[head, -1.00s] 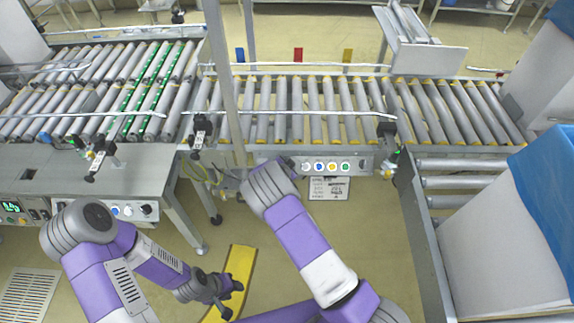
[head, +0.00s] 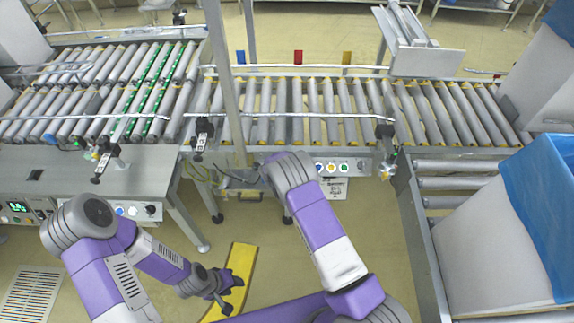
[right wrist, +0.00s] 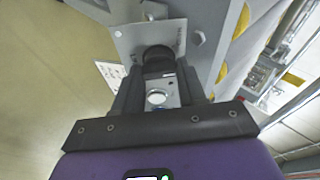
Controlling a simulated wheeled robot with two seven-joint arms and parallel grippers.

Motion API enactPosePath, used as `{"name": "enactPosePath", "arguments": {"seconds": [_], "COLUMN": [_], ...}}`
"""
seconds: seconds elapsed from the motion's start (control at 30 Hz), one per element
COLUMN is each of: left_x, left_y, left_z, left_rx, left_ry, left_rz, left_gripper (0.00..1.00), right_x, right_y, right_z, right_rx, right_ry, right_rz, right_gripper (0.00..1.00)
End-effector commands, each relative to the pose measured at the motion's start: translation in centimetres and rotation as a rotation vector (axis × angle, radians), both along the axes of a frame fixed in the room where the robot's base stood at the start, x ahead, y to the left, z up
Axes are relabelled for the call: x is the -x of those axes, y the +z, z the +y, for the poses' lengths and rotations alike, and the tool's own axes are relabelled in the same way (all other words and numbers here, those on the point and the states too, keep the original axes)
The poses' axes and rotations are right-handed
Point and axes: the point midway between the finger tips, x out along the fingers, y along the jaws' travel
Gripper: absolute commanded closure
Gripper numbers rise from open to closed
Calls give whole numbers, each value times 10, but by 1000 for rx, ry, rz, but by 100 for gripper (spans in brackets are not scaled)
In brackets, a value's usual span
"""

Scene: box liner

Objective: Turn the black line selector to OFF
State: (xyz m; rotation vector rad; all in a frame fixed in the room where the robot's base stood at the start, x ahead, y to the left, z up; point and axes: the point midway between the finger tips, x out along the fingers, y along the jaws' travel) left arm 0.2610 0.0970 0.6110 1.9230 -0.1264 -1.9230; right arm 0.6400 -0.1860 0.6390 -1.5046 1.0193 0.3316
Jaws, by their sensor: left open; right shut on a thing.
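The black line selector (right wrist: 157,55) is a dark round knob on a small metal plate in the right wrist view. My right gripper (right wrist: 158,77) has its two dark jaws closed on the knob's sides. The knob's pointing direction cannot be made out. A pale round button (right wrist: 157,97) shows between the jaws. In the head view, my right forearm hides the right gripper and the selector. The control panel (head: 358,166) with coloured buttons shows partly beside that arm, under the conveyor's front edge. My left gripper (head: 231,292) is open and empty, low over the floor.
The roller conveyor (head: 300,110) runs across behind the panel. A metal cabinet (head: 75,185) with its own buttons and display stands at left. A blue-lined box (head: 490,235) is at right. A yellow floor strip (head: 240,262) lies near my left gripper.

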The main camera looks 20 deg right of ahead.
Motion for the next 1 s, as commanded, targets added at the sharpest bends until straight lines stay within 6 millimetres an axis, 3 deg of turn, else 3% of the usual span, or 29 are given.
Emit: {"name": "enactPosePath", "arguments": {"seconds": [0.73, 0.77, 0.8, 1.0], "left_x": [0, 0, 0, 0], "left_y": [1, 1, 1, 1], "left_z": [0, 0, 0, 0], "left_rx": [0, 0, 0, 0], "left_ry": [0, 0, 0, 0], "left_rz": [0, 0, 0, 0], "left_gripper": [57, 57, 57, 57], "right_x": [-1, -1, -1, -1], "right_y": [1, 1, 1, 1], "right_z": [1, 1, 1, 1], "right_rx": [-63, -63, -63, -62], "right_ry": [-71, -71, -70, -71], "right_rz": [-20, -20, -20, -19], "right_gripper": [90, 56, 50, 49]}}
